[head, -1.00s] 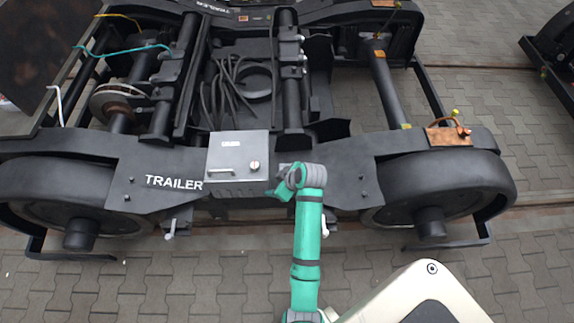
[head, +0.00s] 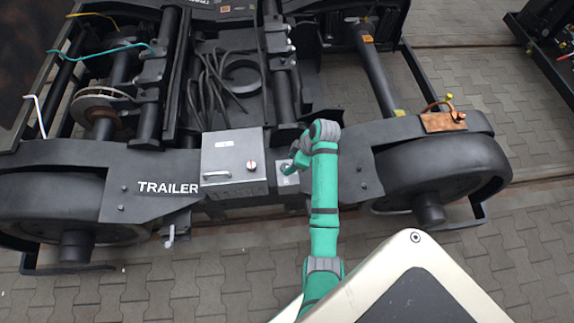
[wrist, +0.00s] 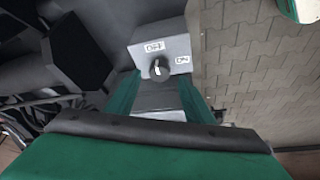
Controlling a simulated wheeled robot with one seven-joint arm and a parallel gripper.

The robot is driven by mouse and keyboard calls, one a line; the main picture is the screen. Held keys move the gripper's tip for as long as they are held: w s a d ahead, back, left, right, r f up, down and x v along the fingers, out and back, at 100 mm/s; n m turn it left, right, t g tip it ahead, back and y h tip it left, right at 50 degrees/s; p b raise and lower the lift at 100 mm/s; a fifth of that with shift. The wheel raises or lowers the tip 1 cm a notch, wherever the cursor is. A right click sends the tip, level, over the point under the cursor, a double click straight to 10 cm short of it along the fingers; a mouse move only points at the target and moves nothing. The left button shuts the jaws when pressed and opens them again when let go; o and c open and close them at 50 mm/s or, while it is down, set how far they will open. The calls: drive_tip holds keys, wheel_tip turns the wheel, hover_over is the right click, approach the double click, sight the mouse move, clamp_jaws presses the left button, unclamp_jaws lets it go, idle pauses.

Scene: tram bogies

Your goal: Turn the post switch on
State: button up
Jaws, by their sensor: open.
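The post switch is a small grey box with a dark round knob (wrist: 158,69) on its face. In the wrist view, one label sits above the knob and reads like OFF, and another to its right reads like ON. The knob's pale mark appears to point up towards the OFF label. In the head view, the switch box (head: 288,180) shows partly behind my gripper (head: 293,165). My gripper (wrist: 158,84) is open, with one green finger on each side of the knob in the wrist view. I cannot tell whether they touch it.
A larger grey cabinet (head: 232,160) with a handle and a red-and-white knob sits left of my gripper on the black trailer bogie (head: 125,172). A wheel (head: 440,172) stands to the right. Paved floor (head: 200,275) lies open in front.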

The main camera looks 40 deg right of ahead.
sight(285, 167)
drive_tip(key=shift+x, duration=1.8)
drive_tip(key=shift+w, duration=0.15)
drive_tip(key=c, duration=1.1)
drive_tip(key=shift+o, duration=0.2)
